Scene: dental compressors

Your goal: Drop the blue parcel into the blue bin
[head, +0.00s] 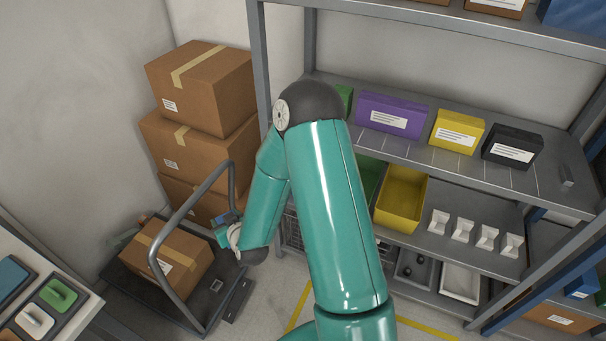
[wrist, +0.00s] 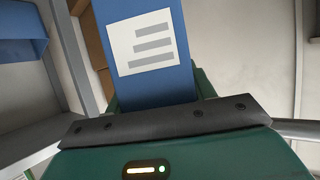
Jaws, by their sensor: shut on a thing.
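The blue parcel (wrist: 182,82), a blue box with a white label, fills the upper middle of the wrist view. My gripper (wrist: 155,105) is shut on it; its fingertips are mostly hidden by the parcel. In the head view my gripper (head: 232,233) is low, left of centre beside the cart, partly hidden by my arm; only a sliver of blue shows there. A blue container (wrist: 22,38) stands on a shelf at upper left of the wrist view. Blue items also show at the head view's right edge (head: 581,284) and top right corner (head: 576,12). I cannot tell which is the blue bin.
A cart (head: 222,300) with a raised metal handle carries a cardboard box (head: 168,258). Stacked cartons (head: 200,85) stand behind it. A grey shelf rack (head: 540,190) holds purple, yellow and black boxes and a yellow bin (head: 402,200). A table (head: 75,318) is at lower left.

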